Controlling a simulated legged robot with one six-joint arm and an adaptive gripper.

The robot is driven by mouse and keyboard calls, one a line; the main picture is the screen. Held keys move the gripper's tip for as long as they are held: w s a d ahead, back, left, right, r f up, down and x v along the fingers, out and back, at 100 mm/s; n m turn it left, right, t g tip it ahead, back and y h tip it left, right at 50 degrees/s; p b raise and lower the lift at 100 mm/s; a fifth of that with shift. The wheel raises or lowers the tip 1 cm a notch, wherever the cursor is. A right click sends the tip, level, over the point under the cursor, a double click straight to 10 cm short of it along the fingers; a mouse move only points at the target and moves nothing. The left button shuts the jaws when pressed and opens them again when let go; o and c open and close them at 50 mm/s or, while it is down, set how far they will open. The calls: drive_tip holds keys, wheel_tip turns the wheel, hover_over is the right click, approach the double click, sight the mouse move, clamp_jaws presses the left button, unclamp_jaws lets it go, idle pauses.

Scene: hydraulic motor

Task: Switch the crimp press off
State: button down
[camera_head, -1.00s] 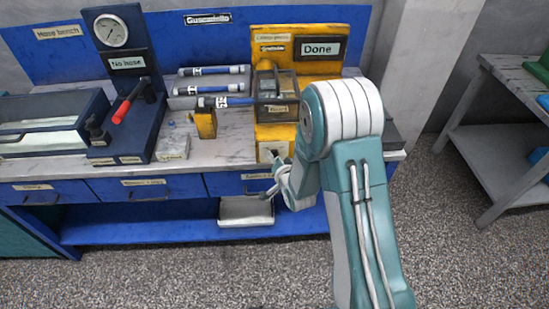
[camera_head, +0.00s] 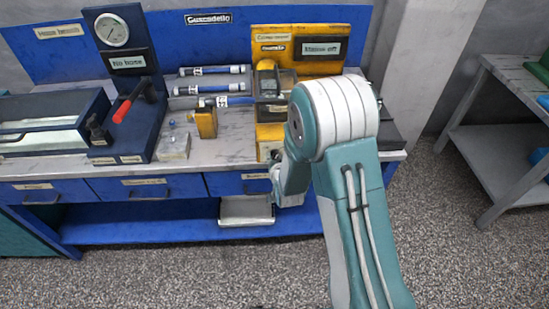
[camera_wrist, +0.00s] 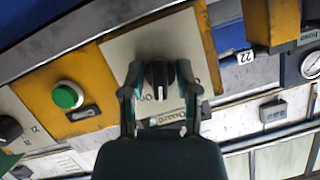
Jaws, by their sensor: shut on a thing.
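The yellow crimp press (camera_head: 267,42) stands at the back right of the bench, its upper sign (camera_head: 321,49) dark and appearing to read "Mains off". In the wrist view, a black rotary knob (camera_wrist: 160,80) sits on a white plate on the yellow front panel. My gripper (camera_wrist: 157,76) is shut on the knob, one finger on each side. Labels by the knob are partly hidden by the fingers. In the head view my arm hides most of the gripper and the knob.
A green button (camera_wrist: 67,96) sits on the yellow panel left of the knob. Several hoses (camera_head: 212,88) lie on the bench left of the press. A metal tray (camera_head: 246,209) is below the bench top. A grey shelf table (camera_head: 495,125) stands at right.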

drive_tip(key=n+h, duration=0.3)
drive_tip(key=n, duration=0.1)
drive_tip(key=shift+a, duration=0.1)
drive_tip(key=n+h, duration=0.1)
drive_tip(key=n, duration=0.1)
drive_tip(key=n+h, duration=0.1)
drive_tip(key=n, duration=0.1)
drive_tip(key=shift+r+n+t+h, duration=0.1)
drive_tip(key=shift+n+t+h, duration=0.2)
drive_tip(key=shift+t, duration=0.1)
idle(0.4)
drive_tip(key=c, duration=0.7)
unclamp_jaws()
drive_tip(key=shift+a, duration=0.1)
drive_tip(key=shift+o, duration=0.2)
drive_tip(key=shift+a, duration=0.1)
